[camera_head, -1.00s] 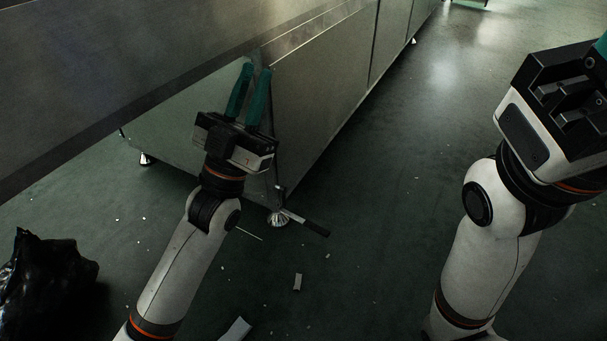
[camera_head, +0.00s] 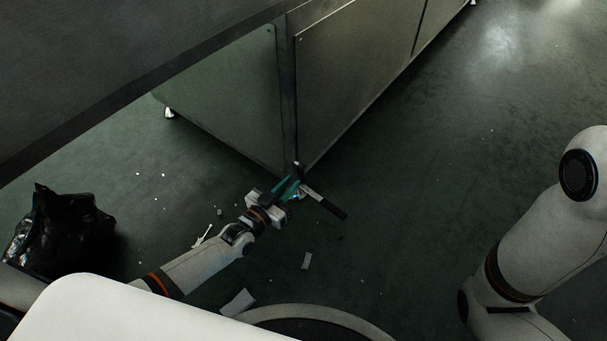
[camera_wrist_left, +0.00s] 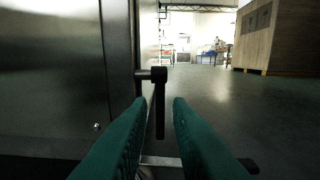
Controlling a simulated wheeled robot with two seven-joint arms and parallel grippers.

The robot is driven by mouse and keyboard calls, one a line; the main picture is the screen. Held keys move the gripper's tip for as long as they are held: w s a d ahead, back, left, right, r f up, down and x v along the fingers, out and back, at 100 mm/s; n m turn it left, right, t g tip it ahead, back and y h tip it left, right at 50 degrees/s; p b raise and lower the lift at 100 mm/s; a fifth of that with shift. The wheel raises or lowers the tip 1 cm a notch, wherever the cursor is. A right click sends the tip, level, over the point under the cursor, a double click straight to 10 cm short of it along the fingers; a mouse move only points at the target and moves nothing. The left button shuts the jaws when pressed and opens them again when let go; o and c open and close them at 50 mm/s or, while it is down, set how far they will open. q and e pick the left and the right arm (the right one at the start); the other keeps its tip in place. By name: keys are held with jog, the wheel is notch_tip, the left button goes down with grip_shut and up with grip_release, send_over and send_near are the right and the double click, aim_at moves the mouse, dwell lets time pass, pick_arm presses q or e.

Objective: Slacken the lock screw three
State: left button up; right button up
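A dark lock screw with a hanging bar handle (camera_wrist_left: 158,76) sticks out from the corner of the steel machine in the left wrist view. I cannot read a number on it. My left gripper (camera_head: 293,182) is low at the machine's bottom corner; its two green fingers (camera_wrist_left: 159,108) are apart. The hanging bar shows between the fingertips, with visible gaps on both sides, so nothing is gripped. Below it, a steel lever with a black grip (camera_head: 331,208) points out to the right, and its black end also shows in the left wrist view (camera_wrist_left: 249,166). My right gripper is out of view.
The steel machine housing (camera_head: 355,75) stands directly behind the left gripper. A black bag (camera_head: 62,232) lies on the floor at left. Pale scraps (camera_head: 306,261) litter the floor. Open floor lies to the right. A wooden cabinet (camera_wrist_left: 258,38) stands farther off.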

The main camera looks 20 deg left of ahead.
aim_at(301, 173)
pick_arm(q)
jog(key=b+x, duration=0.2)
jog(key=x, duration=0.2)
jog(key=shift+w+d+f, duration=0.1)
jog(key=shift+w+d, duration=0.05)
jog(key=shift+w, duration=0.2)
jog(key=shift+w+d+b, duration=0.25)
jog(key=shift+w+b, duration=0.05)
jog(key=shift+w, duration=0.35)
jog(key=shift+c, duration=0.4)
grip_shut()
